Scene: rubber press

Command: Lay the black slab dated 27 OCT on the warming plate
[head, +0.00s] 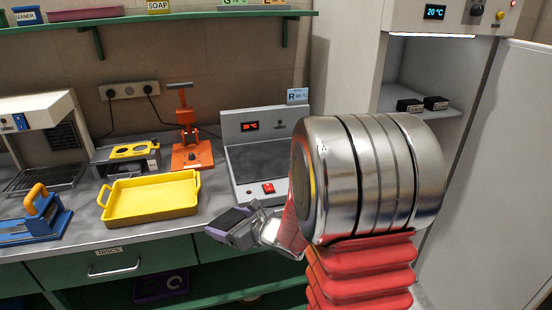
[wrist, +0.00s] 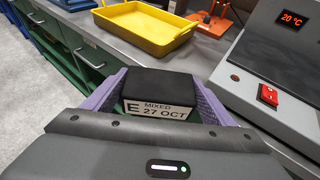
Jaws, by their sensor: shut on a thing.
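The black slab (wrist: 160,86) has a white label reading "E MIXED 27 OCT". My gripper (head: 230,226) is shut on it, its purple fingers gripping the slab from both sides in the wrist view. The slab is held in front of the bench edge, over the drawer fronts. The warming plate (head: 258,158) is a grey unit with a flat dark top, a red switch and a display reading 20 °C. It stands on the bench behind and right of my gripper, partly hidden by my arm. Its front and display also show in the wrist view (wrist: 252,72).
A yellow tray (head: 150,196) lies left of the plate, with an orange press (head: 191,150) behind it. A blue tool (head: 38,218) is at far left. An open cabinet (head: 398,70) at right holds two black slabs (head: 409,105) on a shelf. A green shelf (head: 190,18) hangs above.

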